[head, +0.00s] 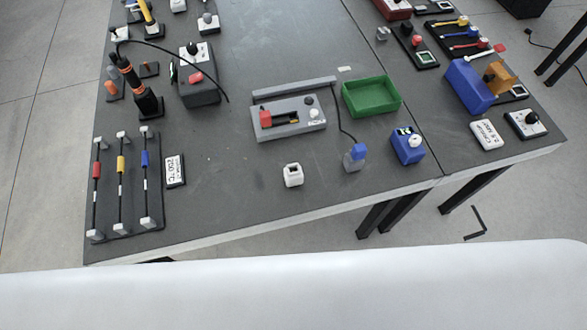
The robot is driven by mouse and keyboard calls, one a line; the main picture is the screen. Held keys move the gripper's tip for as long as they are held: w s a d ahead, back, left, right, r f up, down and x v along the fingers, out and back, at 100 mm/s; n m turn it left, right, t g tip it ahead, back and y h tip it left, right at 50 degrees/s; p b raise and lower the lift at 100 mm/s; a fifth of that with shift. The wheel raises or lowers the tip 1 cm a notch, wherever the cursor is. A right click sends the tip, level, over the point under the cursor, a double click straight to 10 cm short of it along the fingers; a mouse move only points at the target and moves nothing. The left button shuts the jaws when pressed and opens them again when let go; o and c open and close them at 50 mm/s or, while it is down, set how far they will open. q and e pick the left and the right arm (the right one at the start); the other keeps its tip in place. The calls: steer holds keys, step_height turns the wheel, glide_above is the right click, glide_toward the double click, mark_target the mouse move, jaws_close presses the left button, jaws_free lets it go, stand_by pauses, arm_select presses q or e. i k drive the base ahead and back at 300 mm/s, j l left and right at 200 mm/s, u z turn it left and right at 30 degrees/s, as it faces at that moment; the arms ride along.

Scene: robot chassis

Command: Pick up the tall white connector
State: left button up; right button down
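A small white block-like connector (292,176) stands on the dark grey table (235,190) near its front edge. Neither of my grippers shows in the head view.
A grey device (287,131) with a red block lies behind the white connector. A green tray (372,108) and a blue device (407,146) are to the right. A rack of coloured rods (130,228) is at left. The table's front middle is mostly clear.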

mark_target(292, 174)
steer(key=k+j+z, duration=0.2)
steer(key=z, duration=0.15)
steer(key=k+j+z, duration=0.1)
steer(key=k+z, duration=0.3)
steer(key=i, duration=0.05)
